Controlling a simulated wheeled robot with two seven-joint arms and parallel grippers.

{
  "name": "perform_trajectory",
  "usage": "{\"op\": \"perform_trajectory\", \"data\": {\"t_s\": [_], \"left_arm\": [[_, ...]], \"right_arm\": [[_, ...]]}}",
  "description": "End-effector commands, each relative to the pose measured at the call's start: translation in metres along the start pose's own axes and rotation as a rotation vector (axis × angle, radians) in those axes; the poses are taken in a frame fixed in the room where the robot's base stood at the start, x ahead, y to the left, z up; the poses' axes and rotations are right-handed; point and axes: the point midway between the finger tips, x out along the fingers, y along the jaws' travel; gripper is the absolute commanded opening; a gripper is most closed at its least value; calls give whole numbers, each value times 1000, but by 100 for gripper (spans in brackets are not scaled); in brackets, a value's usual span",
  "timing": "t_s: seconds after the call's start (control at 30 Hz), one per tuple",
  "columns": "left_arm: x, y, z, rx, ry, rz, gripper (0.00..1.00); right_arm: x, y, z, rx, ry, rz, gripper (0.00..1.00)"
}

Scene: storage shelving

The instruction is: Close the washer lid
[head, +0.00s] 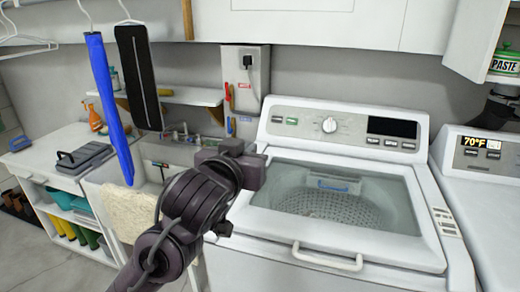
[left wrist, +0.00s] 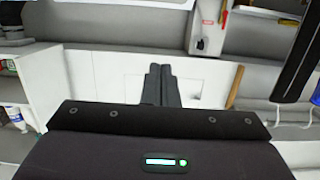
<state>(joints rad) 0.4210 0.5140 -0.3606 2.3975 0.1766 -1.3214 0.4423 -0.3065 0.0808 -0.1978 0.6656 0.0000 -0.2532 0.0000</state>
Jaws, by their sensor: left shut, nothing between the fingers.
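The washer (head: 320,185) stands at the right of centre in the head view. Its lid (head: 365,247) has a white frame, a glass pane and a white front handle (head: 327,259). The lid lies down over the drum, which shows through the glass; I cannot tell whether it is fully seated. My left gripper (head: 250,160) is at the washer's left side, near the lid's back left corner, and looks apart from it. In the left wrist view its two dark fingers (left wrist: 158,84) are together and empty. My right gripper is not in view.
A second machine (head: 485,170) stands close at the right. A sink (head: 165,165) and a low shelf unit (head: 60,185) are at the left. A blue and a black hanging item (head: 138,75) hang there. Upper cabinets (head: 310,22) are above the washer.

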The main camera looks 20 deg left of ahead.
Motion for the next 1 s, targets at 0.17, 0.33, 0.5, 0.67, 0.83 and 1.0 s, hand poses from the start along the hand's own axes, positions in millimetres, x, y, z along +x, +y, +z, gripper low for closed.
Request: {"op": "perform_trajectory", "data": {"t_s": [0.17, 0.33, 0.5, 0.67, 0.83, 1.0], "left_arm": [[4, 0, -12, -5, 29, 0, 0], [27, 0, -13, -4, 25, -1, 0], [63, 0, -15, -4, 24, -2, 0], [97, 0, -16, -4, 24, -1, 0], [92, 0, 12, 1, 23, 0, 0], [88, 0, 24, -2, 25, 0, 0]], "right_arm": [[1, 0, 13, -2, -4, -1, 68], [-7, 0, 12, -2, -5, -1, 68], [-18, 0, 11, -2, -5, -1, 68], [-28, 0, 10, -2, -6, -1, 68], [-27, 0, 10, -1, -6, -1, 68], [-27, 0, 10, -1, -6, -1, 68]]}}
